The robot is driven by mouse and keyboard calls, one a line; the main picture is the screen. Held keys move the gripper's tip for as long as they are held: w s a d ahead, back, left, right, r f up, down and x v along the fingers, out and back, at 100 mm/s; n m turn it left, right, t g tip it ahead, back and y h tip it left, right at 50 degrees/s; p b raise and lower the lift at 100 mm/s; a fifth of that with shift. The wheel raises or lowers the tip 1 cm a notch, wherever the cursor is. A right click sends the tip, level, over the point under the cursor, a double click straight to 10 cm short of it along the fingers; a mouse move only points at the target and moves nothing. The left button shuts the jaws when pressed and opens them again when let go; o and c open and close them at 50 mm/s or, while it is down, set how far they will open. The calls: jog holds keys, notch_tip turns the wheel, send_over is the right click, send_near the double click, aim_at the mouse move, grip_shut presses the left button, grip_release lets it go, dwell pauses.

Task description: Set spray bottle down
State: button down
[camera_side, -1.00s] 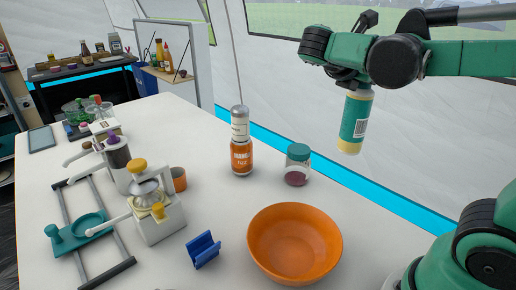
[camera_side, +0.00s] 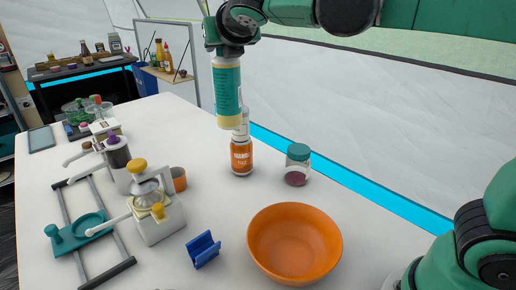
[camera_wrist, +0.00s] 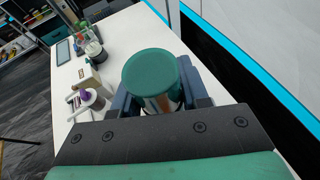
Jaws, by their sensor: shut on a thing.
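The spray bottle (camera_side: 228,92) has a teal label and a pale yellow lower end. My gripper (camera_side: 228,52) is shut on its upper part and holds it roughly upright, in the air above the white table. In the wrist view the bottle's round dark green top (camera_wrist: 150,75) sits between the fingers of my gripper (camera_wrist: 163,103). In the side view the bottle's lower end overlaps the upper part of an orange bottle (camera_side: 242,157). I cannot tell whether the two touch.
On the white table (camera_side: 215,210) stand a teal-lidded jar (camera_side: 298,165), an orange bowl (camera_side: 294,243), a blue holder (camera_side: 203,250), an orange cup (camera_side: 179,179) and a white juicer-like device (camera_side: 155,215). Bare table lies between the cup and the bowl.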

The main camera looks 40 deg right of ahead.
jog(key=w+a+n+y, duration=0.2)
jog(key=a, duration=0.2)
notch_tip(320, 180, down, 19)
jog(key=shift+s+f, duration=0.2)
jog(key=shift+s, duration=0.1)
jog(key=shift+c, duration=2.3)
grip_release()
jog(key=shift+f, duration=0.1)
jog(key=shift+d, duration=0.1)
